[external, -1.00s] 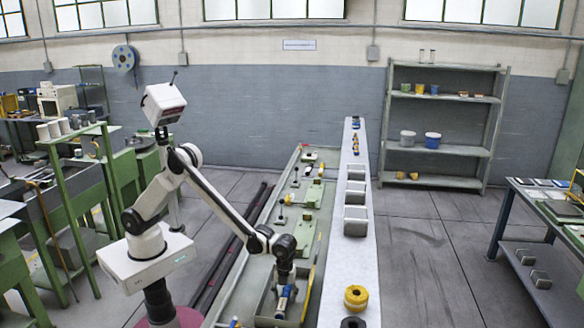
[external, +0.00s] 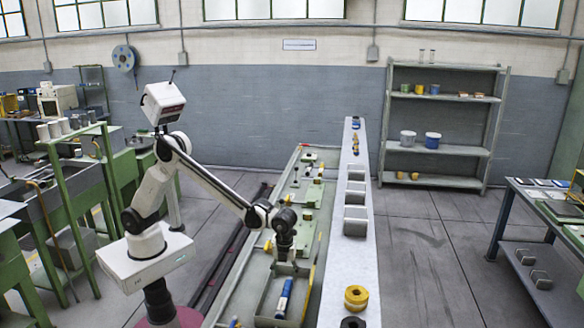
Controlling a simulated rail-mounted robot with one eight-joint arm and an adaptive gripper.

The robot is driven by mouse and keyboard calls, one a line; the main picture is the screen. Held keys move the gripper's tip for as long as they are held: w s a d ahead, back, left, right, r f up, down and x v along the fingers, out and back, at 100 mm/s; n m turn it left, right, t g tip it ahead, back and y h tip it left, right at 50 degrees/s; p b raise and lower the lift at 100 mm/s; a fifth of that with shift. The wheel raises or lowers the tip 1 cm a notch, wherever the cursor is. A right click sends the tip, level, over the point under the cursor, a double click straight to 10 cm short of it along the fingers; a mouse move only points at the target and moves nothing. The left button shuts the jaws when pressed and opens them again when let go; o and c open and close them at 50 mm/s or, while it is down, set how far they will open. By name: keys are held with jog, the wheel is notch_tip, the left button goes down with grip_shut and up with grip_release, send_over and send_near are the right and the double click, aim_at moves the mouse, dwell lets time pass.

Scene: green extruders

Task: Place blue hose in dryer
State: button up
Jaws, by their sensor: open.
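A blue cylindrical piece with a pale end, which looks like the blue hose (external: 284,297), lies tilted in a long grey-green open trough (external: 262,306). The trough is at the near end of the green machine line; I cannot tell whether it is the dryer. My gripper (external: 287,271) points down just above the far end of the blue piece. It is open and empty, with a small gap to the piece. My arm reaches over from the left.
A long white table (external: 338,268) runs beside the line, with a yellow coil (external: 356,297), a black coil (external: 352,323) and grey bins (external: 355,220). Shelves (external: 440,150) stand at the back wall.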

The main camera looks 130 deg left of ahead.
jog(key=s+d+r+n+t, duration=0.3)
jog(key=s+d+r+n, duration=0.2)
jog(key=s+d+r, duration=0.85)
jog(key=s+d+f+n+t, duration=0.1)
jog(key=s+d+n+t, duration=0.1)
jog(key=s, duration=0.8)
jog(key=s+d+f+n+t, duration=0.1)
jog(key=s+d+n, duration=0.4)
jog(key=s, duration=0.6)
jog(key=shift+s+f+t, duration=0.2)
jog(key=shift+t, duration=0.4)
jog(key=shift+d, duration=0.1)
